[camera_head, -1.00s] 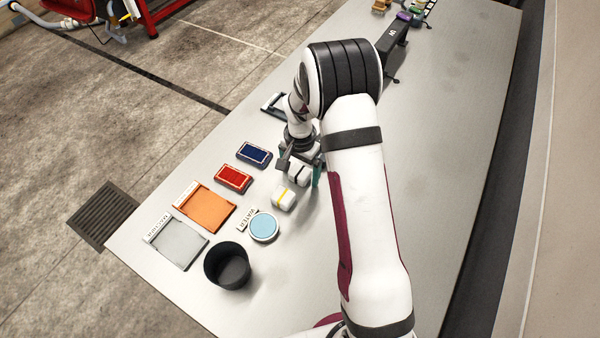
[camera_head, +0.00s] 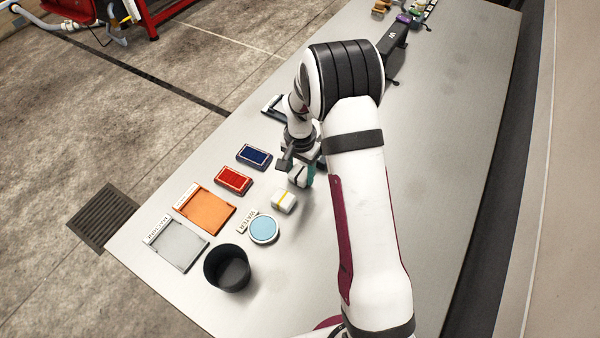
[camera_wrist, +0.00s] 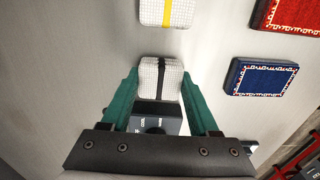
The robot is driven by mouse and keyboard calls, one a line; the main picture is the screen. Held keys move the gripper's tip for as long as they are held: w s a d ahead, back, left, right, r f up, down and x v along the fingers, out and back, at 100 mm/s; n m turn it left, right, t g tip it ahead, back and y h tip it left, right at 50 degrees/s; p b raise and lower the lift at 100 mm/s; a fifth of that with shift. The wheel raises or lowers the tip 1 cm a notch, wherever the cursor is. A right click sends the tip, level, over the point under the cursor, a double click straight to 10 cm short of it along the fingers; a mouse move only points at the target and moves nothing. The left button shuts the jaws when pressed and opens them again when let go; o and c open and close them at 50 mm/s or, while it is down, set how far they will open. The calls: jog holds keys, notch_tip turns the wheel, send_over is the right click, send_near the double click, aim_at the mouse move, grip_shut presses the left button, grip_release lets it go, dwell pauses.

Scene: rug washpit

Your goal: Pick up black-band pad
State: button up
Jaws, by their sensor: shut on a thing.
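The black-band pad, a white block with a dark stripe, is between the two green fingers of my gripper (camera_wrist: 158,95) in the wrist view. The fingers press on its left and right sides, and the pad (camera_wrist: 149,75) sticks out past the tips. In the head view the pad (camera_head: 299,176) is partly hidden by my gripper (camera_head: 303,173). Whether it touches the table cannot be told. A similar white pad with a yellow band (camera_head: 283,201) lies on the table just in front, apart from the held one; it also shows in the wrist view (camera_wrist: 180,14).
A blue rug piece (camera_head: 254,156) and a red one (camera_head: 233,179) lie left of my gripper. Orange (camera_head: 206,209) and grey (camera_head: 176,245) trays, a light-blue round dish (camera_head: 264,229) and a black cup (camera_head: 227,268) stand nearer. The table's right side is clear.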

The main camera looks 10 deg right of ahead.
aim_at(305, 172)
jog(key=r, duration=0.3)
jog(key=d+r, duration=0.1)
jog(key=shift+s+r, duration=0.15)
jog(key=shift+s, duration=0.1)
jog(key=s+d+r, duration=0.5)
jog(key=d+r, duration=0.1)
jog(key=d, duration=0.2)
jog(key=shift+s+d, duration=0.4)
jog(key=o, duration=0.8)
jog(key=c, duration=0.6)
jog(key=s+a+n, duration=0.1)
jog(key=a+n, duration=0.2)
jog(key=a, duration=0.4)
jog(key=s+a+f+n, duration=0.1)
jog(key=s+a+n, duration=0.1)
jog(key=a, duration=0.5)
jog(key=s+a+f+n, duration=0.1)
jog(key=s+a+n, duration=0.1)
jog(key=a+n, duration=0.2)
jog(key=shift+s+a+f, duration=0.1)
jog(key=shift+s+a, duration=0.05)
jog(key=shift+a, duration=0.75)
jog(key=shift+s+a+f, duration=0.1)
jog(key=shift+a, duration=0.8)
jog(key=shift+c, duration=0.2)
jog(key=shift+f, duration=2.7)
